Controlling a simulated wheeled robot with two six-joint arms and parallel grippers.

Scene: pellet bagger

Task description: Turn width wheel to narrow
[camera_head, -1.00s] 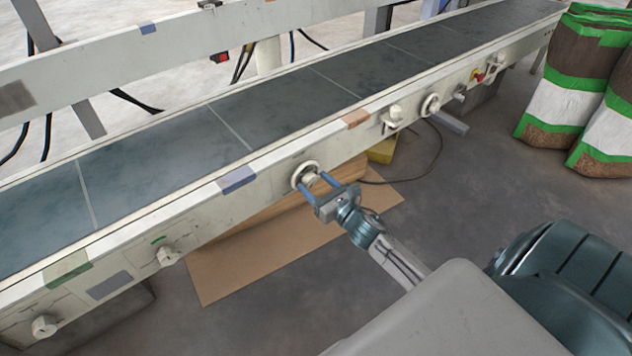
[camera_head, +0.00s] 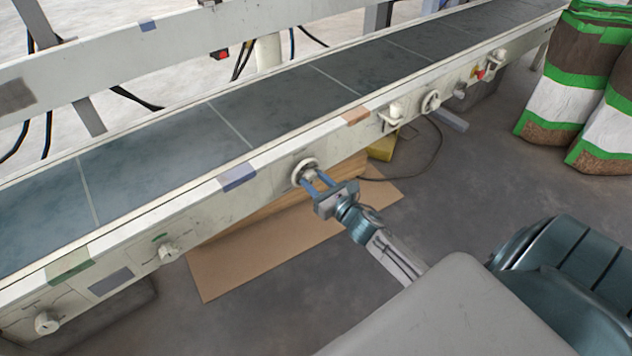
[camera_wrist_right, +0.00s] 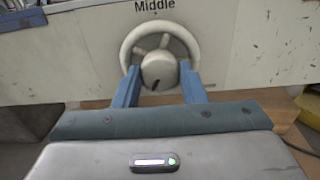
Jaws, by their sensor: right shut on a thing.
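A white handwheel (camera_head: 297,170) sits on the near side rail of the conveyor, in the middle of the head view. In the right wrist view the wheel (camera_wrist_right: 128,43) shows a round hub with a dark mark low on it, and the word "Middle" is printed on the panel above. My right gripper (camera_head: 311,177) reaches the wheel from the front, its two blue fingers at either side of the hub. In the right wrist view the gripper (camera_wrist_right: 160,70) is shut on the hub. My left gripper is not in view.
The near rail (camera_head: 205,200) carries other knobs (camera_head: 168,252) on both sides of the wheel. Cardboard (camera_head: 240,272) lies on the floor below. A yellow block (camera_head: 383,149) and a cable lie behind it. Filled bags (camera_head: 560,107) stand at the right. The floor between is clear.

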